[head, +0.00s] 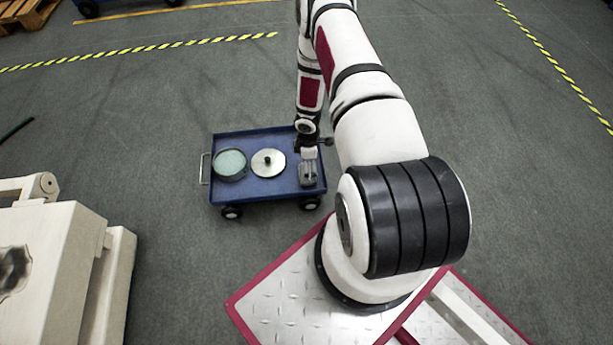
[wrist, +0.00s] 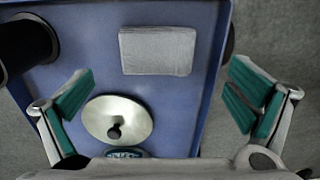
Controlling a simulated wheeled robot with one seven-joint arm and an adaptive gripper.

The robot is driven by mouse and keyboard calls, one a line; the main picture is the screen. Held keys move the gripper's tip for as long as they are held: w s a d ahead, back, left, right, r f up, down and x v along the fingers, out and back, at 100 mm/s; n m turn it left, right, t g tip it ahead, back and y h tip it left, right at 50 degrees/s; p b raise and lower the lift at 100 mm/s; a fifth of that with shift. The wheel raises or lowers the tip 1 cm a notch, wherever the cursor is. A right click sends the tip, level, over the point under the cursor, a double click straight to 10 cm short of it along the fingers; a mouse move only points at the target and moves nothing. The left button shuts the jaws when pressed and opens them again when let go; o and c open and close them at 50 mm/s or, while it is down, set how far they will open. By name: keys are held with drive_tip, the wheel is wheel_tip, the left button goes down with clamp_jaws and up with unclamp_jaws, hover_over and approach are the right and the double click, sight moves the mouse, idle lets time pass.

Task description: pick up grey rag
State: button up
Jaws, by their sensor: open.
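The grey rag (wrist: 157,51) is a flat, pale grey rectangle lying on the blue cart top (wrist: 85,72), in the upper middle of the wrist view. My gripper (wrist: 160,78) is open and empty, its teal-padded fingers spread wide to the left and right. The rag lies ahead of the fingers in the picture, and nothing touches it. In the head view my arm's end hangs over the right part of the cart (head: 245,191). A small grey shape shows there below the wrist; I cannot tell rag from gripper in it.
A round metal disc with a black knob (wrist: 117,119) lies beside the rag, near my left finger. A round glass dish (head: 230,164) sits at the cart's left. A dark cylinder (wrist: 25,42) stands at the wrist view's upper left. A pale machine (head: 60,265) is at lower left.

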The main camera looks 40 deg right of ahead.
sight(300, 165)
drive_tip(key=shift+w+d+f+b, duration=0.15)
drive_tip(key=shift+f+b, duration=0.8)
drive_tip(key=shift+f, duration=0.85)
drive_tip(key=shift+w+a+f+b, duration=0.15)
drive_tip(key=shift+f+b, duration=0.8)
drive_tip(key=shift+f, duration=0.85)
drive_tip(key=shift+d, duration=0.1)
drive_tip(key=shift+r, duration=0.1)
drive_tip(key=c, duration=1.2)
